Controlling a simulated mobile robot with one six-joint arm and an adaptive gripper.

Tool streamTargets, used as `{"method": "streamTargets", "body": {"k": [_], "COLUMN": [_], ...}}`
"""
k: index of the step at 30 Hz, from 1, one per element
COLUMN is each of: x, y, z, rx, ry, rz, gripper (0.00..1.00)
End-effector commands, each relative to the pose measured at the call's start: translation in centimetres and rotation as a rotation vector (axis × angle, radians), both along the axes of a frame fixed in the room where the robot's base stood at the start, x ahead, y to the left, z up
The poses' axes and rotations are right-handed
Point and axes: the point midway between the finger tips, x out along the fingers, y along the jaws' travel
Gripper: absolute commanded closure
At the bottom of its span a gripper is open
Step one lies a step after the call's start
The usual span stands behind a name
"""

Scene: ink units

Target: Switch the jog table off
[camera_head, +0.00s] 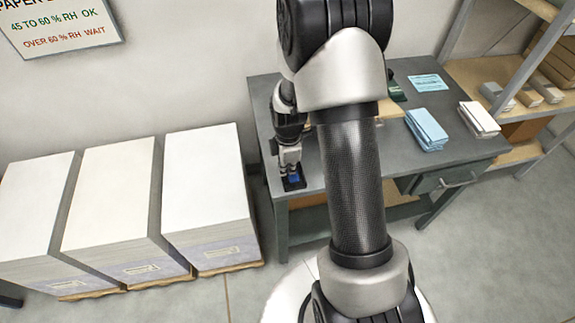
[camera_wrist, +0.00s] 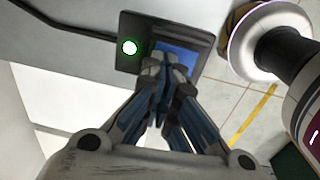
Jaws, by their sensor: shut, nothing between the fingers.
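A black switch plate (camera_wrist: 128,23) shows in the wrist view with a lit green lamp (camera_wrist: 129,47) on its left and a blue switch face (camera_wrist: 180,56) on its right. In the head view the blue switch face (camera_head: 295,178) lies at the near left corner of the grey table (camera_head: 262,100). My gripper (camera_wrist: 166,66) is shut and empty, its fingertips over the lower left of the blue face. I cannot tell whether they touch it. In the head view my gripper (camera_head: 290,168) points down at the plate. My arm hides the middle of the table.
A dark cable (camera_wrist: 62,27) runs from the plate in the wrist view. Tall paper stacks (camera_head: 205,185) stand left of the table. A shelf (camera_head: 520,80) stands at the right.

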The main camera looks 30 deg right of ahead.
Motion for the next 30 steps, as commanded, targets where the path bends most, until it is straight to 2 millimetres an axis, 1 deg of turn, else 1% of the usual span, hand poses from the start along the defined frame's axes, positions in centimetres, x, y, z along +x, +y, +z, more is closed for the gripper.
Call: {"method": "streamTargets", "body": {"k": [1, 11, 21, 30], "x": [0.1, -0.1, -1.4, -1.5], "y": [0.0, 0.0, 0.4, 0.4], "z": [0.0, -0.1, 0.2, 0.3], "rx": [0.006, 0.004, 0.004, 0.004], "ry": [0.022, 0.015, 0.015, 0.014], "rz": [0.000, 0.000, 0.000, 0.000], "gripper": [1.00, 1.00, 1.00, 1.00]}}
